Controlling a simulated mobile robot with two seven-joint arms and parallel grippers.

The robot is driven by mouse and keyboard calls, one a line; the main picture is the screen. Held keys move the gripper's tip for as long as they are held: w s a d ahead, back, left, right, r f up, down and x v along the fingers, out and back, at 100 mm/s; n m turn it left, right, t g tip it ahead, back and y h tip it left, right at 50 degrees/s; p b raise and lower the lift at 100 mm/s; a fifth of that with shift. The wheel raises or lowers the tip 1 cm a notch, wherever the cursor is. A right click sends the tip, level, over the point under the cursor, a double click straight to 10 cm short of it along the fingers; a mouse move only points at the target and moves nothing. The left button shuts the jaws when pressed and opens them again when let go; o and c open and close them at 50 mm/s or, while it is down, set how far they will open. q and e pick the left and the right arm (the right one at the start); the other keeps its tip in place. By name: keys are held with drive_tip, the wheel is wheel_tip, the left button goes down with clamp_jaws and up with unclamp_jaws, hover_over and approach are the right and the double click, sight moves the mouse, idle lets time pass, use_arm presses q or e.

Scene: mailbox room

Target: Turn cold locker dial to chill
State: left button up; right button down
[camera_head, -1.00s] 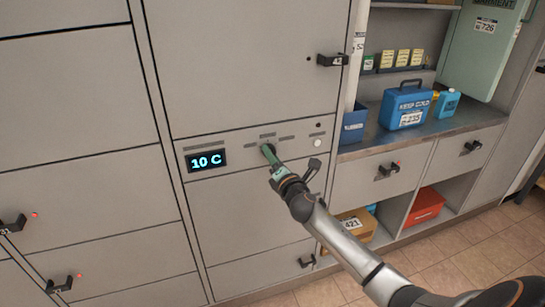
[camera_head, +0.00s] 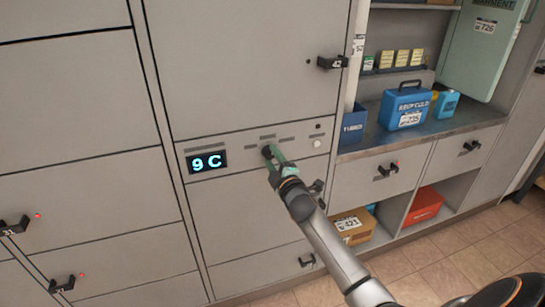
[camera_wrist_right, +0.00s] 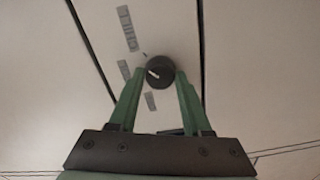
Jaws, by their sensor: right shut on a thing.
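The cold locker dial (camera_wrist_right: 160,72) is a dark round knob with a pale pointer mark on the locker's control strip. A "CHILL" label (camera_wrist_right: 126,28) is beside it in the right wrist view, and the pale mark points up and left. In the head view the dial (camera_head: 267,151) shows just past my fingertips. My right gripper (camera_wrist_right: 159,78) has green fingers on either side of the dial, shut on it; it also shows in the head view (camera_head: 272,156). The display (camera_head: 207,161) reads 9 C. My left gripper is not in view.
A white button (camera_head: 317,143) and a small dark spot are right of the dial. Black handles (camera_head: 332,62) stick out from locker doors. A counter (camera_head: 425,128) at right holds a blue cooler (camera_head: 407,104). Open cubbies below hold boxes.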

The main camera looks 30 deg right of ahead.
drive_tip(key=shift+m, duration=0.7)
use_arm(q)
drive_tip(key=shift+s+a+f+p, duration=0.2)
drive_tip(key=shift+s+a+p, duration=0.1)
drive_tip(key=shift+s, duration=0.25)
use_arm(e)
drive_tip(key=shift+m, duration=0.7)
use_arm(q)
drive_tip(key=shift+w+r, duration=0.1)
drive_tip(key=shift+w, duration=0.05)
use_arm(e)
drive_tip(key=shift+c, duration=1.7)
unclamp_jaws()
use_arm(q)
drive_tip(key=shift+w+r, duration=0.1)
use_arm(e)
drive_tip(key=shift+s, duration=0.1)
use_arm(q)
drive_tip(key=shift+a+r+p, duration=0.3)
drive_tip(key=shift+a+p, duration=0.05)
drive_tip(key=shift+p, duration=0.2)
use_arm(e)
drive_tip(key=v, duration=1.2)
drive_tip(key=shift+s+a, duration=0.1)
drive_tip(key=shift+s, duration=0.05)
